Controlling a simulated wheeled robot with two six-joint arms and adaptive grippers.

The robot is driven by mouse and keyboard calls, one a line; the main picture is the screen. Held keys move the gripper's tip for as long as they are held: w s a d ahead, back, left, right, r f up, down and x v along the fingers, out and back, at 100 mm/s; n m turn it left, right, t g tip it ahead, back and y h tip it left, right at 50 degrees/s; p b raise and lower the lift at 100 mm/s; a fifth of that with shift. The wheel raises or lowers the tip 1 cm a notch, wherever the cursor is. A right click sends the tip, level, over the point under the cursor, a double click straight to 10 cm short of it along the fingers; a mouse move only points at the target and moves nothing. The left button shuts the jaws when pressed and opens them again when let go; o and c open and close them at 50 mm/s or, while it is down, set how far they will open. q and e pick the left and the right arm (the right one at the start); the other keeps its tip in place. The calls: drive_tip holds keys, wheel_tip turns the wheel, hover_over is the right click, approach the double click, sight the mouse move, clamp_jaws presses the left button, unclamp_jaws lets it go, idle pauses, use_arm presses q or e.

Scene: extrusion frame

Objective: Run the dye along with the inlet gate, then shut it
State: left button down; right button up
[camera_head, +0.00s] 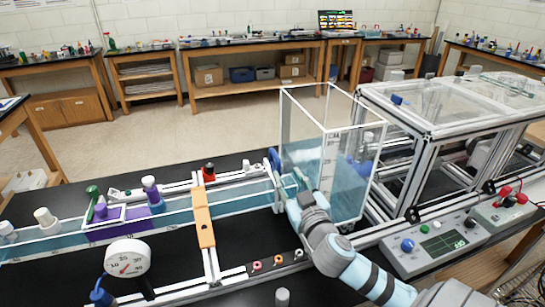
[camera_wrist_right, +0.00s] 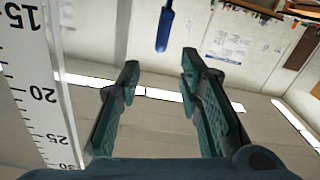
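A clear tank (camera_head: 345,185) partly filled with blue water stands at the right end of a narrow water channel (camera_head: 240,197). Purple dye (camera_head: 112,231) colours the channel water at the left, around small purple and white fittings. A blue handle (camera_head: 275,162), which looks like the inlet gate's, stands where the channel meets the tank. My right gripper (camera_head: 291,184) is beside that handle, at the tank's near left side. In the right wrist view its fingers (camera_wrist_right: 160,68) are apart and empty, with a blue handle (camera_wrist_right: 165,28) beyond the tips. My left gripper is not in view.
An orange bar (camera_head: 204,218) crosses the channel. A white dial gauge (camera_head: 127,257) stands in front at left. A control box (camera_head: 436,247) with a blue knob sits right of my right arm. A framed clear enclosure (camera_head: 440,105) stands behind it. A graduated scale (camera_wrist_right: 32,85) is close to my right gripper.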

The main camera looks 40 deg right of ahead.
sight(279, 162)
drive_tip(key=p+x, duration=0.1)
drive_tip(key=x, duration=1)
drive_tip(key=shift+w, duration=0.1)
drive_tip(key=shift+f, duration=0.1)
drive_tip(key=shift+c, duration=0.6)
clamp_jaws()
